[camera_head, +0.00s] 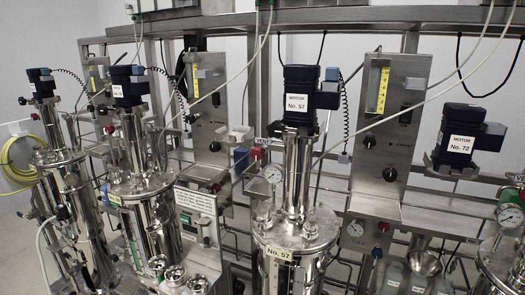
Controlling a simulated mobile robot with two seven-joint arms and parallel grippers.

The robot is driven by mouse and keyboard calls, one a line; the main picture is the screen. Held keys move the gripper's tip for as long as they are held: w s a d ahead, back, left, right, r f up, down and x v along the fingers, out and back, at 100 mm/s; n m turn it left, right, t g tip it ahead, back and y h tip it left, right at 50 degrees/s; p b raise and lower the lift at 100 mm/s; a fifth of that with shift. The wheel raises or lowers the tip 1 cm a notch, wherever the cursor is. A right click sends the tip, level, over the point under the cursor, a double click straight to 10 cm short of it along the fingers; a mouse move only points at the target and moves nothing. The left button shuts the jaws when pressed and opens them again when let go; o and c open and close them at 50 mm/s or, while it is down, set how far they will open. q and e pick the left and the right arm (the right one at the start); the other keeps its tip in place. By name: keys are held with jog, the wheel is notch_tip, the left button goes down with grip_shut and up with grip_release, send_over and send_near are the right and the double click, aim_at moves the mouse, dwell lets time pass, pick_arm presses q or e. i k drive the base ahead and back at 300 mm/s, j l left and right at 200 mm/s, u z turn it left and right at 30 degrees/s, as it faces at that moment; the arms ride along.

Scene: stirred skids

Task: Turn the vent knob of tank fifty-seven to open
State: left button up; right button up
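Red (257,154) and blue (240,158) fittings sit left of the tank's column. A small label (263,142) above the red one is too small to read surely. Which knob is the vent knob, and its setting, I cannot tell. Neither gripper shows.
More tanks stand at left, one in front (140,190). The No. 72 motor (462,138) is at right. Another panel (207,115) with black knobs stands behind, left of centre. Gauges (272,173), pipes and hanging cables crowd the space between. A yellow hose (14,165) hangs at far left.

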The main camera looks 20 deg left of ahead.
aim_at(257, 153)
jog(key=u, duration=0.7)
jog(key=j+z, duration=0.2)
jog(key=j, duration=0.25)
jog(key=i, duration=0.05)
